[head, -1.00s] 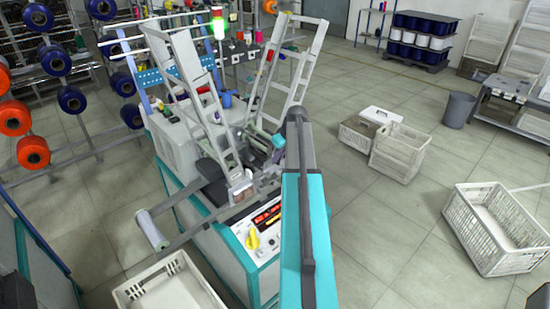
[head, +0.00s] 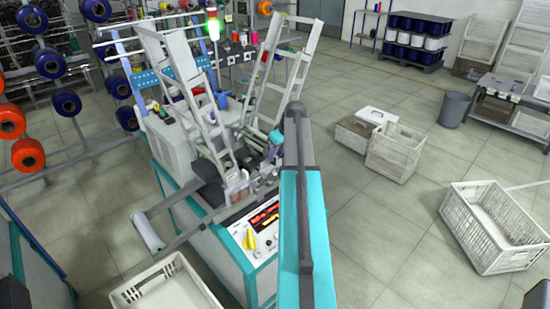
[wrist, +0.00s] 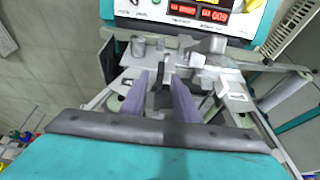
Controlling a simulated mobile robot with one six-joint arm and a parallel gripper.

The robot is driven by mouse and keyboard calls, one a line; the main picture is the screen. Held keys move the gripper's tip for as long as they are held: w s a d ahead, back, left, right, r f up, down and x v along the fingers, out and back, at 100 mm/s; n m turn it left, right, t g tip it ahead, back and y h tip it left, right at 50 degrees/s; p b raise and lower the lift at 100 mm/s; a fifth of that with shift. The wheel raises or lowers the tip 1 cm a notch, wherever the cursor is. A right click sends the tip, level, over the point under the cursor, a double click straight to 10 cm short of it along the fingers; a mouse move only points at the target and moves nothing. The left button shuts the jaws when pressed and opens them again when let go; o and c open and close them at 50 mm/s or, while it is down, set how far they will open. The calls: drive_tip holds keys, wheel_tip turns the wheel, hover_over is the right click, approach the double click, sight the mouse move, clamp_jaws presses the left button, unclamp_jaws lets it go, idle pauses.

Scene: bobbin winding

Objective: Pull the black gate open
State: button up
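The likely black gate is a narrow dark upright piece (wrist: 158,97) in the wrist view, in front of the machine's display panel. My gripper (wrist: 160,90) shows there as two purple-grey fingers, one on each side of this dark piece. There seem to be gaps between the fingers and the piece; contact is unclear. In the head view, dark blocks (head: 212,190) sit on the winding machine (head: 184,187), left of my teal arm. My gripper is hard to make out there among the machine parts.
Two pale ladder-like frames (head: 180,72) (head: 291,65) rise from the machine. A roller (head: 148,232) sticks out at its front left. A white crate (head: 168,284) stands below. Spool racks are at left. Open floor (head: 375,220) lies to the right, with another crate (head: 497,228).

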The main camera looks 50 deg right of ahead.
drive_tip(key=b+v, duration=0.2)
drive_tip(key=v, duration=0.9)
drive_tip(key=shift+r+b, duration=0.25)
drive_tip(key=shift+b, duration=0.1)
drive_tip(key=shift+s, duration=0.2)
